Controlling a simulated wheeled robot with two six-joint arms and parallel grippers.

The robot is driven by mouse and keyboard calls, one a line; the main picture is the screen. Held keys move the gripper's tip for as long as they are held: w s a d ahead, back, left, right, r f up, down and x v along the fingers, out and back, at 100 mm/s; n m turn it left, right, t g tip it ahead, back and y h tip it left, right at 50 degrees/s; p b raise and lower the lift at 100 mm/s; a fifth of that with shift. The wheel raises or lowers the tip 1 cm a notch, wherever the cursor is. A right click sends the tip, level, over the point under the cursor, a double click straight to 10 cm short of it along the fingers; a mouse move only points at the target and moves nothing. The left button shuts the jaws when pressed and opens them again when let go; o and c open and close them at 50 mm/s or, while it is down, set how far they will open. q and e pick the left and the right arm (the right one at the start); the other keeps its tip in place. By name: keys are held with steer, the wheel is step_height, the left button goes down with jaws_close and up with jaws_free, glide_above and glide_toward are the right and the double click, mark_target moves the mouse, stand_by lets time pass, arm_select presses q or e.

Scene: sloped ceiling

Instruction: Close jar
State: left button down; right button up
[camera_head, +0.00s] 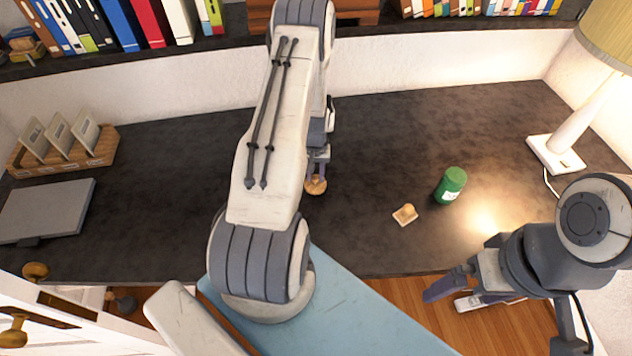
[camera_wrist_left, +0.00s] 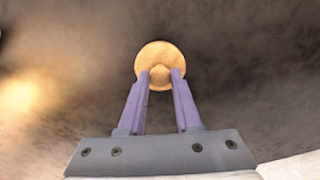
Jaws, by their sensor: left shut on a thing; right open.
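A round wooden lid with a small knob (camera_head: 315,186) is at my left gripper (camera_head: 318,170); the wrist view shows the lid (camera_wrist_left: 159,55) face on. The fingers of my left gripper (camera_wrist_left: 161,78) are shut on its knob. I cannot tell whether the lid is lifted off the desk. A green jar with a pale label (camera_head: 450,186) stands upright on the desk, right of the lid and apart from it. My right gripper (camera_head: 458,296) is open and empty, low at the right, in front of the desk's front edge.
A small square wooden piece with a knob (camera_head: 405,214) lies left of the jar. A white lamp (camera_head: 565,150) stands at the right. A laptop (camera_head: 45,210) and wooden card holder (camera_head: 70,150) are at the left. The dark desk (camera_head: 400,130) is clear behind the jar.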

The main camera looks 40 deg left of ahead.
arm_select(q)
steer(key=w+d+r+b, duration=0.4)
steer(key=d+r, duration=0.4)
steer(key=d, duration=0.3)
steer(key=s+d+f+m, duration=0.2)
steer(key=s+d+m, duration=0.4)
steer(key=d, duration=0.3)
steer(key=shift+s+d+m+b, duration=0.15)
steer(key=shift+d+m+b, duration=0.25)
steer(key=shift+m, duration=0.1)
